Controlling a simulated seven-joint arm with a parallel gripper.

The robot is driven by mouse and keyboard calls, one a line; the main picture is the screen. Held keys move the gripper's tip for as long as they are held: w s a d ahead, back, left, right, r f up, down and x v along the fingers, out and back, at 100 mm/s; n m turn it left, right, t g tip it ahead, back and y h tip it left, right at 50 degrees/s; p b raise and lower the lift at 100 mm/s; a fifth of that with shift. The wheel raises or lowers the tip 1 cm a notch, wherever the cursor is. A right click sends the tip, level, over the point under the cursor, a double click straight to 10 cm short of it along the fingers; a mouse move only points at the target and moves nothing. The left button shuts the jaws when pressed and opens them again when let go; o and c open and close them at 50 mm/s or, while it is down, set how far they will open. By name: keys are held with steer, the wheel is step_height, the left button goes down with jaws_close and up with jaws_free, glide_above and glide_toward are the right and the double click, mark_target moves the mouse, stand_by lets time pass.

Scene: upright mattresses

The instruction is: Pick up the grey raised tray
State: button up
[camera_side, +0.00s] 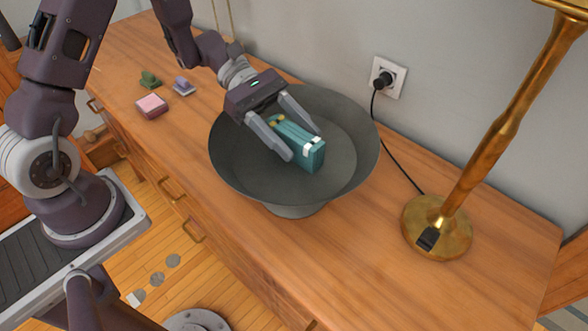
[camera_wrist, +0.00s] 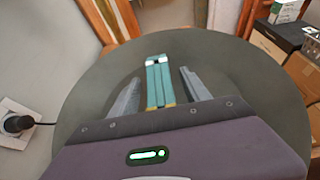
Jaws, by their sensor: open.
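The grey raised tray (camera_side: 232,168) is a wide, shallow dark grey bowl on a short foot, standing on the wooden sideboard in the side view. Its grey inner surface fills much of the wrist view (camera_wrist: 230,70). A teal box-like object (camera_side: 300,146) with white and yellow parts sits inside the tray; it also shows in the wrist view (camera_wrist: 158,80). My gripper (camera_side: 305,146) is inside the tray's rim, open, with one finger on each side of the teal object. In the wrist view gaps show between the fingers and the object.
A brass lamp (camera_side: 437,228) stands on the sideboard (camera_side: 330,270) right of the tray. A black cord runs from the wall outlet (camera_side: 388,78) behind. A pink block (camera_side: 151,106), a green item (camera_side: 150,79) and a lilac item (camera_side: 183,86) lie at the left.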

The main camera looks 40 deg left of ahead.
steer(key=shift+c, duration=0.4)
jaws_close()
steer(key=shift+r, duration=0.1)
stand_by(0.8)
